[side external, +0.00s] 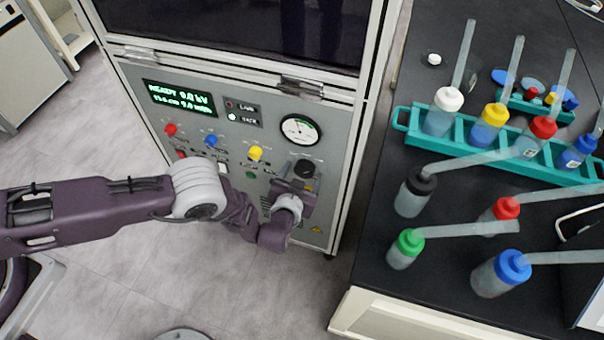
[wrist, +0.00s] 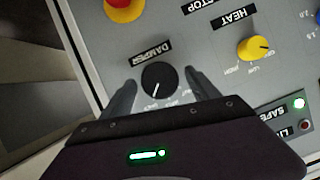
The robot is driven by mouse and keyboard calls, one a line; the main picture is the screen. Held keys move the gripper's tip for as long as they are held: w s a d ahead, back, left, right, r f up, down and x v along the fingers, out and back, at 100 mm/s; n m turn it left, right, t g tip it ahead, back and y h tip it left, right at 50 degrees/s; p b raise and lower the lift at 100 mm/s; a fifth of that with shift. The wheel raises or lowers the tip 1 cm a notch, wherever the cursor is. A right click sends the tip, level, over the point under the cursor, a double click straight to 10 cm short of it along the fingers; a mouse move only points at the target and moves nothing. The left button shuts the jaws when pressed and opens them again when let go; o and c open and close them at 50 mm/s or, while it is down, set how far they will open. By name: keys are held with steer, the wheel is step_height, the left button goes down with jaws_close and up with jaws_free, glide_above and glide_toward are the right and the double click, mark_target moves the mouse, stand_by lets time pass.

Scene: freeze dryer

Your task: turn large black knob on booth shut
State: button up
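The large black knob (side external: 304,168) sits at the lower right of the booth's grey control panel, below the round gauge. In the wrist view, the black knob (wrist: 159,80) has a white pointer line and a DAMPER label beside it. My gripper (wrist: 161,86) is open, with one finger on each side of the knob. Gaps show between the fingers and the knob, so they look apart from it. In the side view my gripper (side external: 308,184) is just below the knob, and its fingers are hard to make out.
A yellow HEAT knob (wrist: 256,48) and a red button (wrist: 124,6) are near the black knob. The panel also bears a blue knob (side external: 210,140) and a gauge (side external: 300,130). A black bench (side external: 350,265) with several wash bottles stands to the right.

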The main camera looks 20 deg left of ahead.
steer(key=c, duration=1.2)
steer(key=n+h, duration=0.2)
steer(key=n, duration=0.1)
steer(key=shift+a, duration=0.15)
steer(key=n+h, duration=0.2)
steer(key=n, duration=0.1)
steer(key=shift+a, duration=0.15)
steer(key=n+t+h, duration=0.1)
steer(key=n+h, duration=0.1)
steer(key=n, duration=0.1)
steer(key=shift+a+f, duration=0.1)
steer(key=shift+f, duration=0.05)
steer(key=shift+f+n+t+h, duration=0.1)
steer(key=shift+n+t+h, duration=0.25)
steer(key=shift+n, duration=0.65)
steer(key=shift+n+t+h, duration=0.25)
steer(key=shift+n+h, duration=0.2)
steer(key=shift+n, duration=0.55)
